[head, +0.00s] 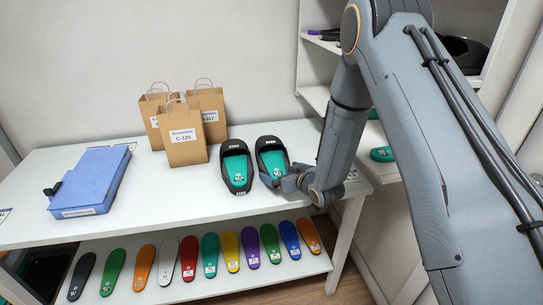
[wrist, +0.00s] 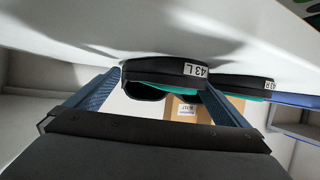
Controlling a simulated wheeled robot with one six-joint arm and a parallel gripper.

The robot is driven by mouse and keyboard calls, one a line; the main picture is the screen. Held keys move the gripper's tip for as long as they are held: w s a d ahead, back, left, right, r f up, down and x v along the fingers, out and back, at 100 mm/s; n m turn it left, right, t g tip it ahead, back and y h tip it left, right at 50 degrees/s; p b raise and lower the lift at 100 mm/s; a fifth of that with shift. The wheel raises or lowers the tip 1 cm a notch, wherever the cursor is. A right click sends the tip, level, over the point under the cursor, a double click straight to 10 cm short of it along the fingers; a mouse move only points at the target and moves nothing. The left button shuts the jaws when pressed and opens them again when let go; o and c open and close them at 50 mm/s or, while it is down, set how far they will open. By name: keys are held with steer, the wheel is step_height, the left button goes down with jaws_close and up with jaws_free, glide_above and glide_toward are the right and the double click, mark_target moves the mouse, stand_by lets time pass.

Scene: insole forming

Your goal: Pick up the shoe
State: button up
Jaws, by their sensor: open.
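Two black slide shoes with teal insoles lie side by side on the white table. The right shoe (head: 272,158) has my gripper (head: 280,182) at its near end. In the wrist view this shoe, labelled 43 L (wrist: 160,72), is straight ahead between my two spread blue fingers (wrist: 152,84). The fingers are open, and I cannot tell whether they touch it. The left shoe (head: 236,168) stands just beside it and shows in the wrist view at the right, labelled 43 R (wrist: 240,82). My wrist partly covers the right shoe's near right edge.
Paper bags (head: 186,135) stand behind the shoes to the left. A blue case (head: 91,182) lies at the left of the table (head: 160,214). Several coloured insoles (head: 188,259) lie on the lower shelf. A shelf unit (head: 318,98) stands at the right behind my arm.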

steer(key=shift+w+a+f, duration=0.25)
steer(key=shift+w, duration=0.2)
steer(key=c, duration=0.9)
steer(key=shift+c, duration=0.2)
steer(key=shift+r, duration=0.15)
